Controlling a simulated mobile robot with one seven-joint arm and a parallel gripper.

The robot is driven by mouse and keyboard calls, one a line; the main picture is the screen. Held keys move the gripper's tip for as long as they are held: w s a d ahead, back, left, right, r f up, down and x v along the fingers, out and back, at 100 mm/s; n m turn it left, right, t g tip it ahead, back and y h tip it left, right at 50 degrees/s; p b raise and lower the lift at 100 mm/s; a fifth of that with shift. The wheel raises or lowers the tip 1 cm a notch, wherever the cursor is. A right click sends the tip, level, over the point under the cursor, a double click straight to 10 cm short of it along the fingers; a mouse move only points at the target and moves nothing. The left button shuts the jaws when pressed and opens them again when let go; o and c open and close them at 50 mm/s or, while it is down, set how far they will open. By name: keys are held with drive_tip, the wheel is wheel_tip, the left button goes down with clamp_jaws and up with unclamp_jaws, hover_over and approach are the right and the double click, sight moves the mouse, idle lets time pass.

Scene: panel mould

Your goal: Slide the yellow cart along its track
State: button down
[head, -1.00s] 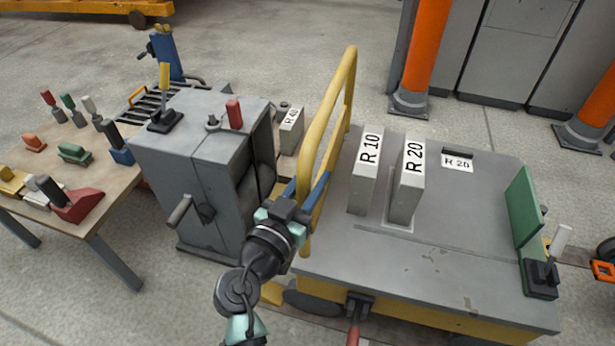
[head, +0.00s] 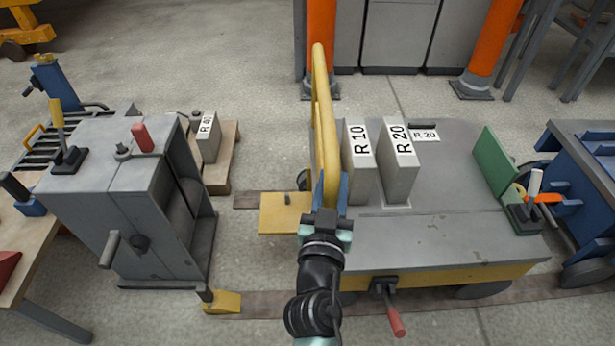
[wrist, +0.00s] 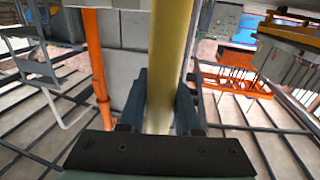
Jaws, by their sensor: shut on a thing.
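The yellow cart (head: 450,278) has a grey top and a tall yellow handle frame (head: 322,100) at its left end. It stands over a brown track (head: 270,303) on the floor, right of the grey roller machine, with a clear gap between them. My gripper (head: 332,195) is shut on the yellow handle, its blue fingers on either side of the bar. In the wrist view the yellow bar (wrist: 168,65) runs between my fingers (wrist: 160,108). The cart carries blocks R 10 (head: 357,180) and R 20 (head: 400,175). The lower handle is hidden by my gripper.
The grey roller machine (head: 105,215) with a side crank stands left. A yellow wedge (head: 222,302) sits by the near track. Block R 40 (head: 208,138) stands on a wooden board behind. A blue cart (head: 590,160) stands right. A red-handled lever (head: 394,318) sticks out in front.

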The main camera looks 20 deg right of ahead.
drive_tip(key=shift+s+d+p, duration=0.15)
drive_tip(key=shift+d+p, duration=0.05)
drive_tip(key=shift+d, duration=0.3)
drive_tip(key=shift+s+d+p, duration=0.15)
drive_tip(key=shift+d, duration=0.35)
drive_tip(key=c, duration=0.6)
unclamp_jaws()
drive_tip(key=b+v, duration=0.1)
drive_tip(key=v, duration=1.1)
drive_tip(key=shift+s+a, duration=0.25)
drive_tip(key=shift+s, duration=0.1)
